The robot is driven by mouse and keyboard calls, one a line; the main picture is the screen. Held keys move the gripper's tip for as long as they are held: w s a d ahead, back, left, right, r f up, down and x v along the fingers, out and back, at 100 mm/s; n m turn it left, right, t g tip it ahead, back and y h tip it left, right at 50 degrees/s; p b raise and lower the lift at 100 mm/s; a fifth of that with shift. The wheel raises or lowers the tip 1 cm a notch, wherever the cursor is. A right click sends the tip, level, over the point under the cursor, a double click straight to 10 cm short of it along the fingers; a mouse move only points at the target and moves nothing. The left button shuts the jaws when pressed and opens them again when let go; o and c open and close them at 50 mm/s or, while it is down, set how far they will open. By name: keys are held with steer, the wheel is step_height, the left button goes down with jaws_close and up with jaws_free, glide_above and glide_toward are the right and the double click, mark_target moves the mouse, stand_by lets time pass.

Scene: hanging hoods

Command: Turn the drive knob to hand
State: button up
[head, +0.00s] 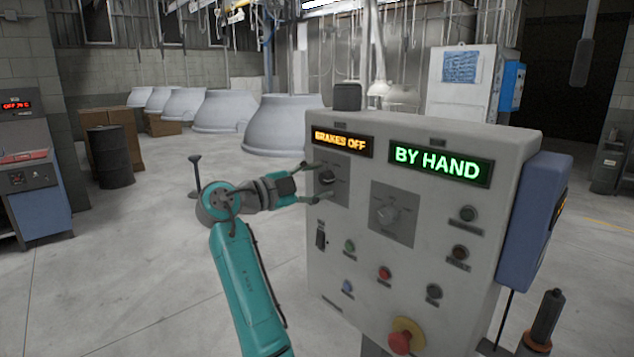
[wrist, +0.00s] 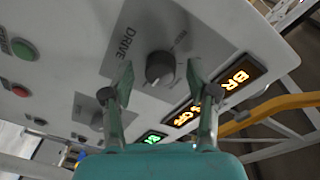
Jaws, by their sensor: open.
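The drive knob (head: 327,177) is a dark round knob on a grey plate at the panel's upper left, below the orange "BRAKES OFF" display (head: 343,142). In the wrist view the knob (wrist: 160,67) sits between my fingertips, beside the word "DRIVE" (wrist: 124,42). I cannot tell which mark it points to. My gripper (head: 310,184) is open, with one finger on each side of the knob. Both fingers look apart from it. A green display (head: 440,164) to the right reads "BY HAND".
A second knob (head: 388,214) on its own plate is to the right. Several push buttons, a small black switch (head: 321,236) and a red mushroom button (head: 405,337) sit lower on the panel. A blue box (head: 533,215) is fixed to its right side.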

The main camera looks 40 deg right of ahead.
steer(key=a, duration=1.2)
steer(key=shift+w, duration=0.35)
